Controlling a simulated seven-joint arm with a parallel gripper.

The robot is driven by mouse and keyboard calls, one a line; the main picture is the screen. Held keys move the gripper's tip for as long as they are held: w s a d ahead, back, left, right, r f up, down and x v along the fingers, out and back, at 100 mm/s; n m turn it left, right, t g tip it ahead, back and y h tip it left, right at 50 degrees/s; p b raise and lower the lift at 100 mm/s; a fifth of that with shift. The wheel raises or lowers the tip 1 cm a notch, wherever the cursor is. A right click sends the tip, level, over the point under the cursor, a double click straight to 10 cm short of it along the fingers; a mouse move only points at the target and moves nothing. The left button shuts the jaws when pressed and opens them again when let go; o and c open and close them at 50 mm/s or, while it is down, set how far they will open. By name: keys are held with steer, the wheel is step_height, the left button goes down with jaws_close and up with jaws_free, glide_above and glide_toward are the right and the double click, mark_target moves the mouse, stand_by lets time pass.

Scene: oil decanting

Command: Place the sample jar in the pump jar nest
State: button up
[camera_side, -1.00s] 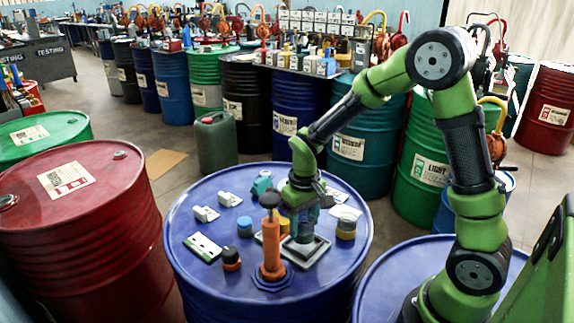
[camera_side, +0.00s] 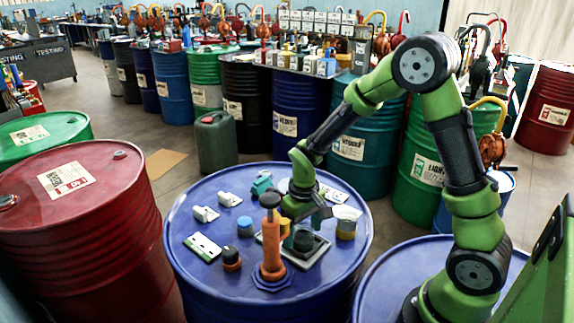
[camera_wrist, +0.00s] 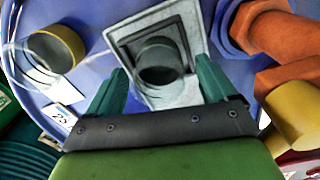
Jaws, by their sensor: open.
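The sample jar (camera_wrist: 160,62) is a dark teal cylinder with an open round top. In the wrist view it stands at the square recess of the pale grey nest plate (camera_wrist: 190,20). The jar (camera_side: 303,241) and plate (camera_side: 318,251) also show in the side view, on the blue drum beside the orange pump (camera_side: 271,248). My gripper (camera_side: 305,222) is tilted just above the jar. Its teal fingers (camera_wrist: 160,75) are spread on either side of the jar with gaps. The jar's base is hidden, so I cannot tell how fully it is seated.
A yellow-based jar with a clear funnel (camera_side: 346,222) stands right of the plate. A blue-topped jar (camera_side: 245,226), an orange jar with a dark top (camera_side: 231,258) and white blocks (camera_side: 205,214) stand to the left.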

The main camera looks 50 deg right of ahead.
mark_target(303, 225)
step_height(303, 225, up, 12)
steer(key=s+a+r+m+t+y, duration=0.1)
steer(key=s+a+r+t, duration=0.1)
steer(key=s, duration=0.4)
steer(key=s+a+r+t+y, duration=0.1)
steer(key=s+a+r+t, duration=0.2)
steer(key=s+r+t, duration=0.2)
step_height(303, 225, up, 2)
steer(key=shift+s+a+r+m, duration=0.25)
steer(key=shift+s+m, duration=0.15)
steer(key=shift+s, duration=0.3)
